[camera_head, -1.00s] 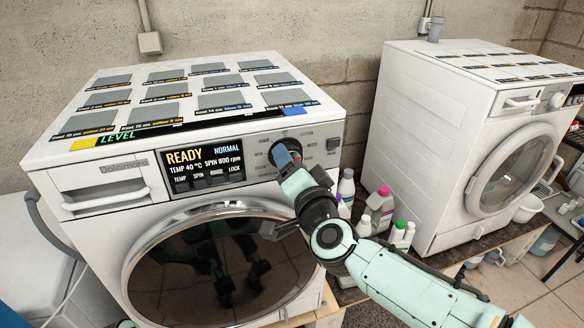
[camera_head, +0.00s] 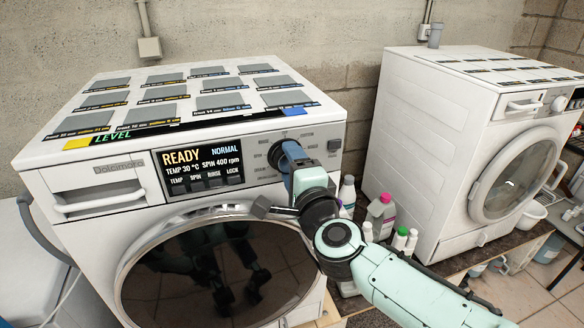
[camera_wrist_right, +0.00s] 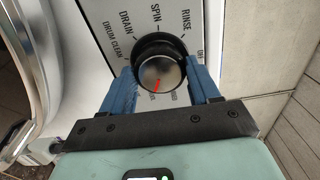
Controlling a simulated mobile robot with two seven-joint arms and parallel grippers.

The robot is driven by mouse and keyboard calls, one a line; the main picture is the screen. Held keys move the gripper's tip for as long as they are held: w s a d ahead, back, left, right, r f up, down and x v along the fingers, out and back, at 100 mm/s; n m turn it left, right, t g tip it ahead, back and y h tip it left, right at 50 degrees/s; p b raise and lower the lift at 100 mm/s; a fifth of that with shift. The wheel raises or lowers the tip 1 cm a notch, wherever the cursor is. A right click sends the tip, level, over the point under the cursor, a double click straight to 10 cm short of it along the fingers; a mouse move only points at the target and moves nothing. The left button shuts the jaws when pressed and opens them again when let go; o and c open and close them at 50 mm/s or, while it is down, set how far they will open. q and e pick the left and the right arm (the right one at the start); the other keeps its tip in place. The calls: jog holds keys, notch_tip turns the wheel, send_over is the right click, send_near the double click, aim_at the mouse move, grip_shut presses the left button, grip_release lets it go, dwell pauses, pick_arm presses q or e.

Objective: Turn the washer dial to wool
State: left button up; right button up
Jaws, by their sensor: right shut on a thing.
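The washer dial (camera_wrist_right: 160,72) is a round knob with a dark rim and metallic face. Its red pointer is aimed down in the right wrist view, toward labels partly hidden by my gripper. DRUM CLEAN, DRAIN, SPIN and RINSE are readable around it; I cannot read wool. My right gripper (camera_head: 287,156) is shut on the dial, one blue finger on each side. The white washer (camera_head: 95,180) has a display (camera_head: 203,163) reading READY, NORMAL, TEMP 30 °C, SPIN 400 rpm. My left gripper is not in view.
Several bottles (camera_head: 380,213) stand just right of the washer. A second white machine (camera_head: 430,140) stands further right. Grey tiles with labels cover the washer's top.

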dwell(0.5)
jog(key=o, duration=1.1)
jog(key=shift+c, duration=0.2)
jog(key=v, duration=1.3)
jog(key=shift+s, duration=0.2)
jog(key=shift+d, duration=0.1)
